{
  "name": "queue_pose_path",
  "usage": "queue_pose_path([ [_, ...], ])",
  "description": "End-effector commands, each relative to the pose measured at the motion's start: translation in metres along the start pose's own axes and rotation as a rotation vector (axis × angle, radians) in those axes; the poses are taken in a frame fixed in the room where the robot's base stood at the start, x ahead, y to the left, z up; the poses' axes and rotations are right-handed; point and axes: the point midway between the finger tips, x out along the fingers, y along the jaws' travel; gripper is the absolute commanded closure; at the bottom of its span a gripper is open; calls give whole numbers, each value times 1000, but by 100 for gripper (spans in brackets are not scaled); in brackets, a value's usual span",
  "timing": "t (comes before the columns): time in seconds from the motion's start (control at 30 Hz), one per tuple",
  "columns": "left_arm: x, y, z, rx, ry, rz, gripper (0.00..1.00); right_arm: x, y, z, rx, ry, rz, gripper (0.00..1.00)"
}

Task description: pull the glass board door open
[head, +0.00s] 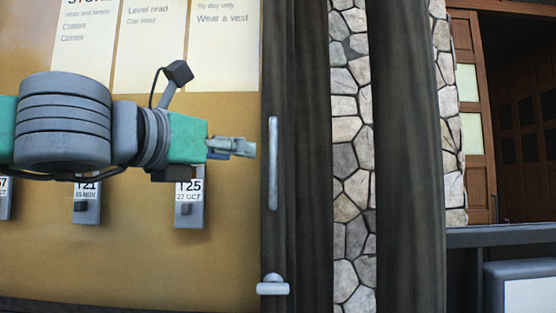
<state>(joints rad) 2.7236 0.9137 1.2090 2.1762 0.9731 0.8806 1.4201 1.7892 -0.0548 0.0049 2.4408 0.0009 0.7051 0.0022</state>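The glass board door (225,265) fills the left of the head view, with notices and hanging tags behind or on it. A dark frame strip runs down its right edge. A long upright grey handle (272,163) is on that strip. My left gripper (250,149) points right at the height of the handle's upper half, a little left of it in the picture, with a narrow gap between. It is seen side-on, so I cannot tell how far its fingers are apart. Nothing shows in it. The door looks closed. My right gripper is not in view.
A pale grey knob or latch (272,286) sits low on the frame strip. Several numbered tags (189,205) hang below my arm. Right of the board are dark posts (404,160), a stone wall strip (350,180) and a wooden door (480,140).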

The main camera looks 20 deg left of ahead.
Motion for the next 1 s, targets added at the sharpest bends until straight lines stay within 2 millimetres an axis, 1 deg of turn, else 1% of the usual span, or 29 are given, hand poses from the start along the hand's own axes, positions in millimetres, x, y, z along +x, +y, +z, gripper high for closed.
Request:
queue_pose_path([
  [0.03,12,1,-1,-1,6,1,66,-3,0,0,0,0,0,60],
  [0.3,68,5,0,-1,3,2,66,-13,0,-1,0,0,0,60],
  [0.5,98,4,0,0,1,1,66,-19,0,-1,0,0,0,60],
  [0.7,110,3,-1,1,1,1,66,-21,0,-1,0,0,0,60],
  [0.97,111,3,-1,2,0,1,66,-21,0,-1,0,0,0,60],
  [1.0,111,4,-1,2,0,1,76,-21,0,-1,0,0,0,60],
])
